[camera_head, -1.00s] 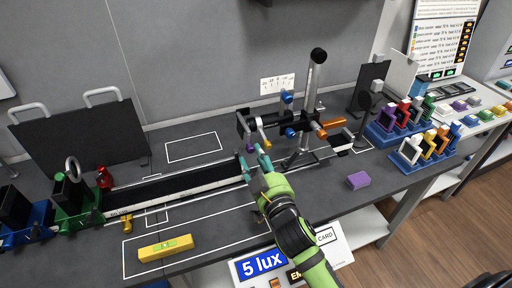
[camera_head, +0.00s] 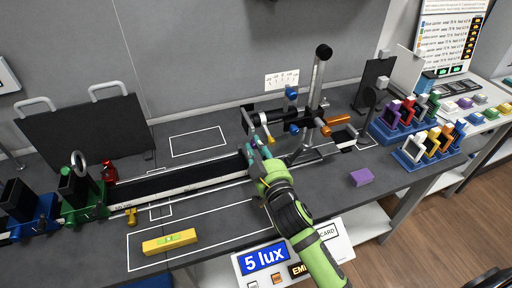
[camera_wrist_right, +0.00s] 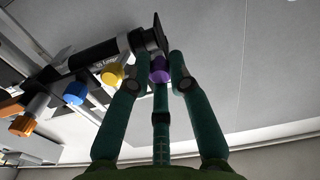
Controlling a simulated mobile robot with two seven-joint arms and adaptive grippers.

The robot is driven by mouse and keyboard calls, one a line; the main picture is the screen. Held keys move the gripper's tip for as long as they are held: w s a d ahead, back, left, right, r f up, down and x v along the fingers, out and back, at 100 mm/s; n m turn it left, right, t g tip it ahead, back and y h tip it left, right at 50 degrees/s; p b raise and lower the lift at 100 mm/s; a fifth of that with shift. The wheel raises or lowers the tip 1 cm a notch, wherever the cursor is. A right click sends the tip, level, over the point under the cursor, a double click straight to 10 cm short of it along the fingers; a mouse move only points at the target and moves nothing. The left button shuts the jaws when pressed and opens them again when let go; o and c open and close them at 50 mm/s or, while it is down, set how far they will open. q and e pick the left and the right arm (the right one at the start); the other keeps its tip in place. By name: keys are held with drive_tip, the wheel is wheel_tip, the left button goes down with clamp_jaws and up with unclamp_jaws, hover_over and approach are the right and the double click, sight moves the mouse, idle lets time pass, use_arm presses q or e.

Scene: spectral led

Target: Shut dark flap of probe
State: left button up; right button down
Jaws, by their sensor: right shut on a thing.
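The probe (camera_wrist_right: 95,60) is a dark tube with a pale lettered band, on the stand at the middle of the bench. Its dark flap (camera_wrist_right: 152,36) is a thin plate at the tube's end; in the head view it shows small at the probe's left end (camera_head: 246,121). I cannot tell how far it stands from the opening. A purple knob (camera_wrist_right: 159,70) sits just beside the flap. My right gripper (camera_head: 259,143) reaches up from the front, its teal fingers (camera_wrist_right: 173,75) closed around the purple knob. My left gripper is out of view.
A long black rail (camera_head: 180,182) runs left of the gripper. The stand's post (camera_head: 316,85) rises behind, with blue and orange knobs (camera_head: 335,118) close by. Coloured frames stand in racks (camera_head: 428,146) at right.

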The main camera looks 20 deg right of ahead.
drive_tip(key=shift+f, duration=0.15)
drive_tip(key=c, duration=1.2)
unclamp_jaws()
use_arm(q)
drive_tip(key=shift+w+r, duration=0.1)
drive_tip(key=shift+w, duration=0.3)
use_arm(e)
drive_tip(key=shift+o, duration=0.3)
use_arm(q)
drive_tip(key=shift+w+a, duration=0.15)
use_arm(e)
drive_tip(key=s, duration=1.2)
drive_tip(key=shift+d, duration=0.3)
